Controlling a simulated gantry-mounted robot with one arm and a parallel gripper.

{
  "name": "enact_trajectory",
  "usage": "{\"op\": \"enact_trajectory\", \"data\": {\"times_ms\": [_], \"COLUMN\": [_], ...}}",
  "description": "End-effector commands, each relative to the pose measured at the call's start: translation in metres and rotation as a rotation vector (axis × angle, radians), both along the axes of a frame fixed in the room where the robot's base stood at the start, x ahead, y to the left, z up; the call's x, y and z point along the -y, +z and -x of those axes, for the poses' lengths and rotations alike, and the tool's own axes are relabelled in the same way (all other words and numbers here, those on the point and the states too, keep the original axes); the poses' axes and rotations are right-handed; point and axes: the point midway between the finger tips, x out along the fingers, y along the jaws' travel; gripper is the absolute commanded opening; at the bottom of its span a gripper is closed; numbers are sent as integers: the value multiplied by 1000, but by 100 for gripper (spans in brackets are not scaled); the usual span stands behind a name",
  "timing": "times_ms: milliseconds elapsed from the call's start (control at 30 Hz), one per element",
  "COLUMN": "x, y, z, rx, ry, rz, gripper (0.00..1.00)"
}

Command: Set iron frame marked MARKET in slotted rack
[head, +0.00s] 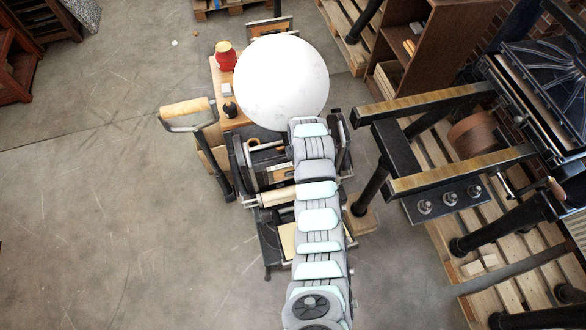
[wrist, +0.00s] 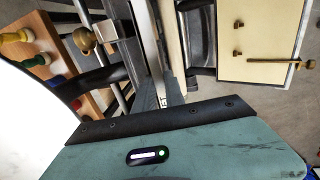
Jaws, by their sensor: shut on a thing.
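My gripper (wrist: 165,98) is in the wrist view, its dark bar and teal housing filling the bottom. It is shut on a thin upright grey metal piece (wrist: 148,45), which looks like an iron frame seen edge-on. A tiny pale tag (wrist: 163,101) shows by the jaws; I cannot read it as MARKET. In the head view my arm hides the jaws. Under the arm stands a black metal stand (head: 242,168) with bars and a pale label strip, which may be the slotted rack. I cannot tell whether the held piece is in a slot.
A wooden-handled lever (head: 187,108) sticks out at left. A black press (head: 470,130) stands on pallets at right. Open concrete floor (head: 100,200) lies at left.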

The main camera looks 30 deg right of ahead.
Motion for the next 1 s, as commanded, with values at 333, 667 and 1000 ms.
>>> {"op": "enact_trajectory", "data": {"times_ms": [333,667,1000], "x": [-3,-5,-9], "y": [4,7,22], "z": [16,23,39], "rx": [1,3,-1], "ry": [-1,0,-1], "rz": [1,2,0], "gripper": [0,0,0]}}
